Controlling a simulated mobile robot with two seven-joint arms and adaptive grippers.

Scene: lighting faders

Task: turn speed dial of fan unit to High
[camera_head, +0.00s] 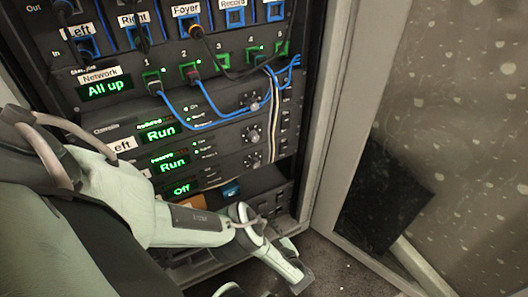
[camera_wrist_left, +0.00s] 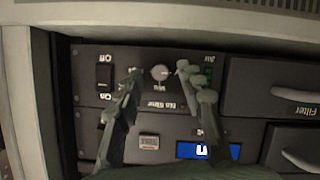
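The fan unit (camera_wrist_left: 120,58) is a dark panel in the left wrist view. Its speed dial (camera_wrist_left: 160,73) is a small round grey knob near the panel's upper middle. My left gripper (camera_wrist_left: 160,72) is open, with one fingertip on each side of the dial. Gaps show between the fingers and the knob, and I cannot tell how far in front of it they are. The dial's setting is too small to read. In the head view, my left arm reaches down across the lower rack and hides much of it. My right gripper is in neither view.
A rocker switch (camera_wrist_left: 104,76) is left of the dial, and a small green light (camera_wrist_left: 208,74) is right of it. A drawer labelled Filter (camera_wrist_left: 265,88) sits further right. In the head view, blue cables (camera_head: 207,108) loop across the rack, and the open door (camera_head: 350,130) stands at right.

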